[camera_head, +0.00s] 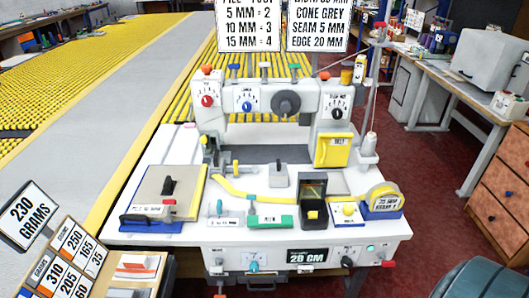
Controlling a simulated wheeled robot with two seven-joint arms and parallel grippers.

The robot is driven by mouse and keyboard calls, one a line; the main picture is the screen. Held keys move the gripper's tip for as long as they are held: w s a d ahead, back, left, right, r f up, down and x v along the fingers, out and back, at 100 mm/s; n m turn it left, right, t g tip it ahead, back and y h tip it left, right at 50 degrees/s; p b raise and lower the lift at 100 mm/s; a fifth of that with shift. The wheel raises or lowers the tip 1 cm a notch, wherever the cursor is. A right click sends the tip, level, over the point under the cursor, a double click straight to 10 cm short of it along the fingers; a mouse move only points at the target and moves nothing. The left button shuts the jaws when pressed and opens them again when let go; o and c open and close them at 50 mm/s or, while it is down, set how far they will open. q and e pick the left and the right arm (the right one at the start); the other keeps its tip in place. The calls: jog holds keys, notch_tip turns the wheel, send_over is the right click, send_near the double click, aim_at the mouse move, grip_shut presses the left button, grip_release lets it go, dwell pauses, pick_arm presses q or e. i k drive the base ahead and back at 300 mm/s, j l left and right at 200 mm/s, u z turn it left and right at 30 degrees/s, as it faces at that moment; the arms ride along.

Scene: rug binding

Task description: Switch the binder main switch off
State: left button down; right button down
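The white binder machine (266,150) stands in the middle of the view, on a white table (160,150). Its front panel (300,256) carries a teal knob (253,266), a display reading 28 CM (307,256), a black knob (347,262), a small round teal button (370,247) and a red part (388,263) at the right end. The upper body has a red dial (207,100), a blue dial (247,106) and a black dial (337,113). The small labels are unreadable, so I cannot tell which control is the main switch or its position. Neither gripper is in view.
A tape roll (384,197) sits at the table's right end; a tan board (170,190) lies at its left. A number card rack (63,262) stands at lower left. A wooden drawer cabinet (500,190) is at right. Red floor (430,200) lies open between.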

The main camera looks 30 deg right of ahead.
aim_at(386, 262)
jog(key=l+z, duration=0.1)
jog(key=z, duration=0.3)
jog(key=i+z, duration=0.1)
jog(key=z, duration=0.3)
jog(key=i+z, duration=0.1)
jog(key=z, duration=0.3)
jog(key=i+z, duration=0.1)
jog(key=z, duration=0.35)
jog(key=k+z, duration=0.25)
jog(key=l+z, duration=0.15)
jog(key=z, duration=0.15)
jog(key=k, duration=0.05)
